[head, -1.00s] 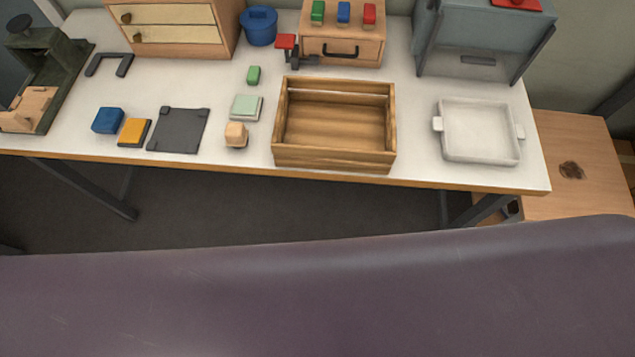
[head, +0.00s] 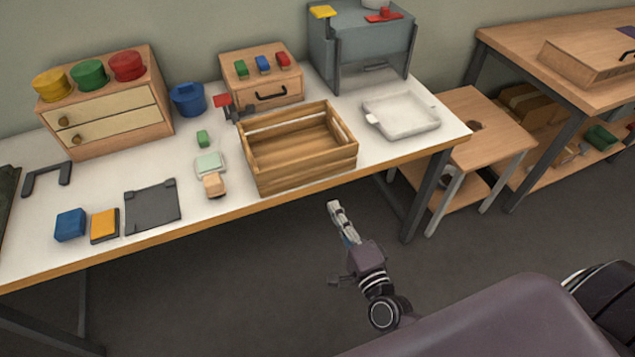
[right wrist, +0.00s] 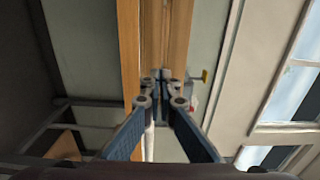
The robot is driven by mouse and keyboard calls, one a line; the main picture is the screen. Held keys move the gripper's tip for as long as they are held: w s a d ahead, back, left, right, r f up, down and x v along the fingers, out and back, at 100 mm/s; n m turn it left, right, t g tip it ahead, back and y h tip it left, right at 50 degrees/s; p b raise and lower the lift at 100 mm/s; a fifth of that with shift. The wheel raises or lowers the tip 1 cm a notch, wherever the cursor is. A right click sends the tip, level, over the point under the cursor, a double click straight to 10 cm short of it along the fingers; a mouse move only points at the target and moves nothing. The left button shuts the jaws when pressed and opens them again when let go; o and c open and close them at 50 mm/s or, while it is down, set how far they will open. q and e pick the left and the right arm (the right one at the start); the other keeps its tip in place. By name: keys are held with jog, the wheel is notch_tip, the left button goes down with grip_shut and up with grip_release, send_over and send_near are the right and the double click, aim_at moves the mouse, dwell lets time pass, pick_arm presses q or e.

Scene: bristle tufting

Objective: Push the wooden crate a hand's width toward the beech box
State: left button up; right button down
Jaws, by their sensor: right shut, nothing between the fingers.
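The wooden crate (head: 306,174) is an open slatted box, standing empty near the front edge of the white-topped table. Behind it is a light wooden box (head: 293,93) with a black handle and green, blue and red blocks on top; it looks like the beech box. A gap separates it from the crate. My right gripper (head: 336,209) is shut and empty, out in front of the table below the crate's right side, touching nothing. Its closed fingertips (right wrist: 161,100) show in the right wrist view. My left gripper is not in view.
A red-topped clamp-like tool (head: 223,101) stands between crate and box. A white tray (head: 402,115) lies right of the crate. A pale green block (head: 209,163) and small wooden block (head: 214,185) sit close on its left. A wooden stool (head: 490,135) stands beyond the table's right end.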

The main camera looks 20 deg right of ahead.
aim_at(314, 172)
jog(key=w, duration=0.6)
jog(key=w+p, duration=0.1)
jog(key=w, duration=0.2)
jog(key=shift+w+a, duration=0.25)
jog(key=shift+a, duration=0.05)
jog(key=shift+w, duration=0.6)
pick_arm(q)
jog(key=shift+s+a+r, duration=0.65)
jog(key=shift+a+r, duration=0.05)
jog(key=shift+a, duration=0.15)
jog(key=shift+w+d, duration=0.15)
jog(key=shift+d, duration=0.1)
pick_arm(e)
jog(key=w+b, duration=0.2)
jog(key=w, duration=0.2)
jog(key=w+b, duration=0.1)
jog(key=w, duration=0.3)
jog(key=shift+w+a+f+b, duration=0.15)
jog(key=shift+f+b, duration=0.05)
jog(key=shift+b, duration=0.15)
jog(key=shift+w+r, duration=0.15)
jog(key=shift+w, duration=0.35)
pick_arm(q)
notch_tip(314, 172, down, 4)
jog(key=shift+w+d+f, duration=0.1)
pick_arm(e)
jog(key=shift+s, duration=0.1)
